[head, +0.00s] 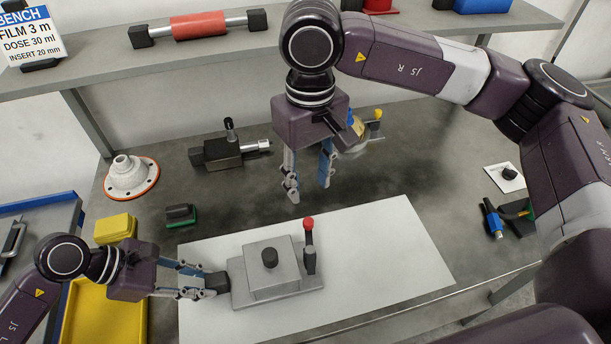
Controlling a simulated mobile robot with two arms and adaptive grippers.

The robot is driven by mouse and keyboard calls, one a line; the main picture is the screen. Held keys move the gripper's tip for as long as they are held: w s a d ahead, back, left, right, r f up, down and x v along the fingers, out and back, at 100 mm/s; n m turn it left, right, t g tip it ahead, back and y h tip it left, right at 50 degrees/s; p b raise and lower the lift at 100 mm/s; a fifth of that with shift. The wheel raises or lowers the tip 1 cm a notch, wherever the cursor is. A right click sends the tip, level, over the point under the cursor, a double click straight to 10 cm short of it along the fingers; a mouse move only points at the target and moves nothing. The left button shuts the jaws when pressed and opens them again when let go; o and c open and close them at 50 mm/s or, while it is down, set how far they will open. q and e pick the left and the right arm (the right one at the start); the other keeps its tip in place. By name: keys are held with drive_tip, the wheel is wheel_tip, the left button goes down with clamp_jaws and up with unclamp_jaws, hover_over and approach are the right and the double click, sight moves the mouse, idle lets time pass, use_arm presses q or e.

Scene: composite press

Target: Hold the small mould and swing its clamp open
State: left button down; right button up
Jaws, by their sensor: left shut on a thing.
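The small mould (262,284) is a grey block on a flat base, with a black knob on its lid. It lies on the white sheet (390,262). Its clamp (309,258) stands upright at the right end, a dark lever with a red ball on top. My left gripper (208,283) is at the mould's left end, shut on the dark handle there. My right gripper (309,186) points down, open and empty, above and behind the mould, apart from the clamp.
A yellow tray (105,315) and a yellow block (115,228) are at the left. A white flanged cone (131,177), a green-based black block (181,215) and a dark vice-like device (222,151) stand behind. The sheet's right part is clear.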

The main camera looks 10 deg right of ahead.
idle(0.4)
use_arm(q)
drive_tip(key=c, duration=1.6)
unclamp_jaws()
